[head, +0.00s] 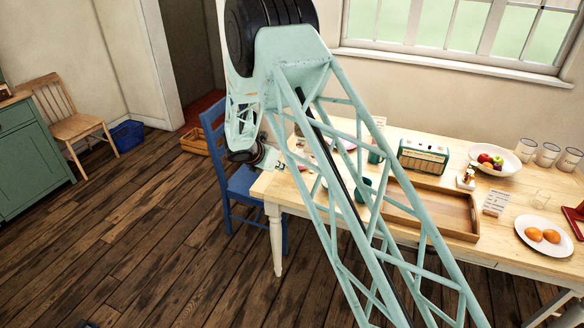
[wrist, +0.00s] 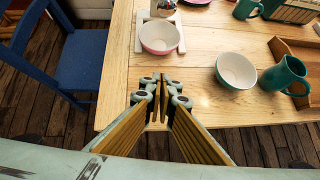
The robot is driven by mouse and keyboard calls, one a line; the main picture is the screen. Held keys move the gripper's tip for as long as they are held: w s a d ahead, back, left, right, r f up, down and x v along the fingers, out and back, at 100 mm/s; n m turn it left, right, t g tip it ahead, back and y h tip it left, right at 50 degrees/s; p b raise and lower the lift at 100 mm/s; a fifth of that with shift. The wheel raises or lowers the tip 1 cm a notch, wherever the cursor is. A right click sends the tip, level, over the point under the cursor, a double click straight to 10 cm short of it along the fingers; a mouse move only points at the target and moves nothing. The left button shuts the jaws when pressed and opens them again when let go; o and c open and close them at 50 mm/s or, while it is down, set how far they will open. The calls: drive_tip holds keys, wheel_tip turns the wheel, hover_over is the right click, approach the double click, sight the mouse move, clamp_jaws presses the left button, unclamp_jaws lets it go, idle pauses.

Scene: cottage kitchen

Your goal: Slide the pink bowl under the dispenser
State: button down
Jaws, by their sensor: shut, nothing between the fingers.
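The pink bowl (wrist: 160,38), white inside, sits upright on the table in the wrist view. It is between the arms of a white base (wrist: 138,46). The dispenser (wrist: 164,9) stands at the far end of that base, cut off by the top edge. I cannot tell how far under its outlet the bowl is. My gripper (wrist: 158,80) is shut and empty, at the near table edge, on the near side of the bowl and apart from it. In the head view my arm hides most of this area.
A green bowl (wrist: 237,71) and a green pitcher (wrist: 284,77) stand to the right of the pink bowl. A wooden tray (head: 430,208) lies beyond them. A blue chair (wrist: 77,62) is left of the table. Bare tabletop (wrist: 195,105) lies near my gripper.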

drive_tip(key=shift+f, duration=0.1)
drive_tip(key=x, duration=1)
drive_tip(key=shift+b, duration=0.35)
drive_tip(key=shift+w+d, duration=0.2)
drive_tip(key=shift+w, duration=0.25)
drive_tip(key=shift+w+d, duration=0.2)
drive_tip(key=shift+w, duration=0.3)
drive_tip(key=shift+w+d, duration=0.4)
drive_tip(key=shift+w, duration=0.5)
drive_tip(key=shift+w+d+p, duration=0.1)
drive_tip(key=shift+w+d, duration=0.2)
drive_tip(key=shift+w, duration=0.4)
drive_tip(key=shift+w+d+p, duration=0.15)
drive_tip(key=shift+w+d, duration=0.2)
drive_tip(key=shift+w, duration=0.3)
drive_tip(key=shift+w+d+p, duration=0.1)
drive_tip(key=shift+w+d, duration=0.2)
drive_tip(key=shift+w, duration=0.4)
drive_tip(key=shift+s+a, duration=0.1)
